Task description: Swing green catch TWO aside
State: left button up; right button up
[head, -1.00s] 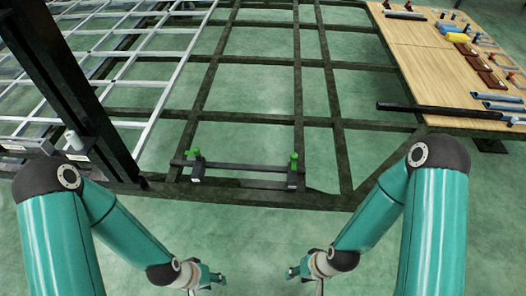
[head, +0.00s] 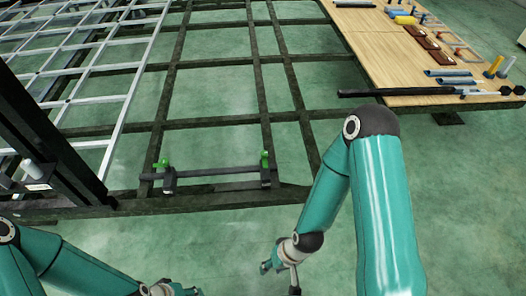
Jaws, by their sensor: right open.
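Two green catches sit upright on a dark bracket with a crossbar (head: 215,172) at the near edge of the chassis frame. One is the left green catch (head: 162,164), the other the right green catch (head: 264,158). I cannot read which is number two. My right gripper (head: 268,266) is open and empty, below the right catch in the picture and apart from it. My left gripper (head: 184,290) is at the bottom edge, partly cut off, below the left catch and apart from it. Its jaws are not clear.
The dark chassis frame (head: 192,124) has open gaps over the green floor. A pale metal grid (head: 85,62) and a dark post (head: 45,135) stand at left. A wooden table (head: 375,45) with tools and a black bar (head: 400,91) is at upper right. The floor in front is clear.

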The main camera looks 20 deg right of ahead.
aim_at(264, 153)
jog(key=u, duration=0.35)
jog(key=i, duration=1)
jog(key=z, duration=0.4)
